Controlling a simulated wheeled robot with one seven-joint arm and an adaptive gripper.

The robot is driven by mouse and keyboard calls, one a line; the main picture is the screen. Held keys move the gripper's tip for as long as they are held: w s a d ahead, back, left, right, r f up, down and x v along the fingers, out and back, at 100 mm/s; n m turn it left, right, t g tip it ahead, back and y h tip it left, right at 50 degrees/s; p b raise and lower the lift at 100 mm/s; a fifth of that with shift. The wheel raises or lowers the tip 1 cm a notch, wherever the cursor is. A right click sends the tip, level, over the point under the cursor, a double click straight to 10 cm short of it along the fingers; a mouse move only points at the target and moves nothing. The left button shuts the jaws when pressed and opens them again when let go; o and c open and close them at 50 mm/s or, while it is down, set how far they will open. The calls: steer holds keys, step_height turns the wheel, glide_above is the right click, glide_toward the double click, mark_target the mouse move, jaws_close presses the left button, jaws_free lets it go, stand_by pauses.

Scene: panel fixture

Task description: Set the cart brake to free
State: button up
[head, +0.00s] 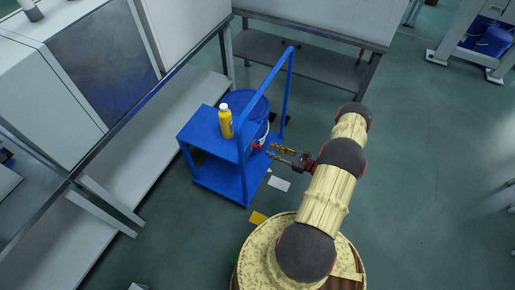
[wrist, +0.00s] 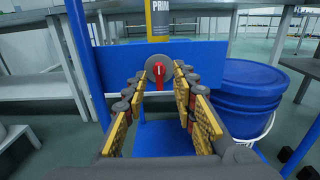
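A blue cart (head: 205,133) stands left of my arm in the head view; its blue panel also shows in the wrist view (wrist: 215,52). A red brake lever on a round grey dial (wrist: 159,69) sits on the cart's panel, pointing roughly up and down. In the head view the red lever (head: 257,147) is small beside the fingertips. My gripper (head: 277,153) points at the cart's side. In the wrist view my gripper (wrist: 160,95) has its yellow-padded fingers spread apart, with the dial beyond and between them. No contact with the lever is visible.
A yellow bottle (head: 226,122) stands on the cart top. A blue bucket (wrist: 250,92) is right of the panel in the wrist view. The cart's upright handle (head: 288,85) rises behind. Floor is open at right.

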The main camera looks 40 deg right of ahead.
mark_target(260, 146)
steer(key=b+x, duration=0.1)
steer(key=x, duration=0.6)
steer(key=shift+c, duration=0.6)
steer(key=shift+a, duration=0.1)
jaws_close()
steer(key=shift+s, duration=0.1)
